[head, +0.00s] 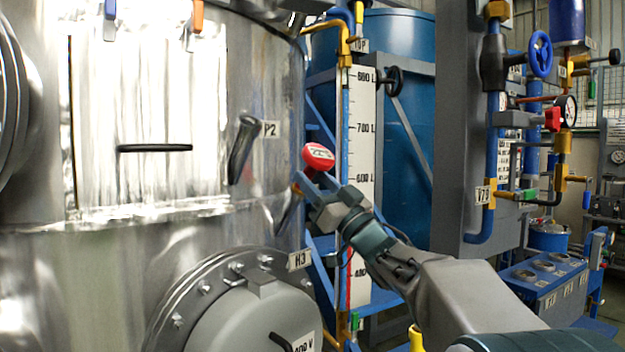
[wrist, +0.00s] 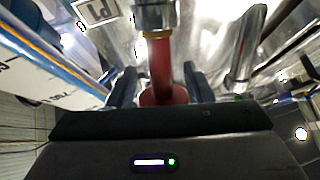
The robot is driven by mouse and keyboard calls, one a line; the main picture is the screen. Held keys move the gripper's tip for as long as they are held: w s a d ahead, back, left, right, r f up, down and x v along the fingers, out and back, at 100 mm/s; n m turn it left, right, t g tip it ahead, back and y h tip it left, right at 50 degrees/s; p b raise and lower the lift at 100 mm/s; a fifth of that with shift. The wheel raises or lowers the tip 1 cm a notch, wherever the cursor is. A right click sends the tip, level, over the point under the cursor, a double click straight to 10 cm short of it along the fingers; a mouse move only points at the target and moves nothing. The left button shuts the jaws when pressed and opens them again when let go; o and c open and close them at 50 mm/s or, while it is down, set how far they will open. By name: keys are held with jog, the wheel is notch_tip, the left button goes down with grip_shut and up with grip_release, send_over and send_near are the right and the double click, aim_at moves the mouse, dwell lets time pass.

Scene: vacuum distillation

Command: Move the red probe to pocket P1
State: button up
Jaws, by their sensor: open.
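The red probe (head: 318,156) shows its round red head with a pale display just above my gripper (head: 314,181). In the wrist view its red stem (wrist: 161,65) stands between my two fingers, with a gap on each side. My gripper is open around it. The stem's far end meets a metal fitting (wrist: 155,16) with a brass ring. A tag reading P1 (wrist: 95,11) is beside that fitting, so it appears to be pocket P1. How deep the probe sits there cannot be told. In the head view pocket P1 is hidden behind my gripper.
Pocket P2, a dark slanted tube (head: 242,150) with its P2 tag (head: 269,129), stands on the steel vessel (head: 40,270) left of the probe. A level scale (head: 362,130) and blue tank (head: 400,50) stand behind. A flanged manway (head: 235,315) is below.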

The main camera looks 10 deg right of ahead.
jog(key=b+v, duration=0.2)
jog(key=v, duration=1)
jog(key=shift+s+d+f, duration=0.15)
dwell(1.1)
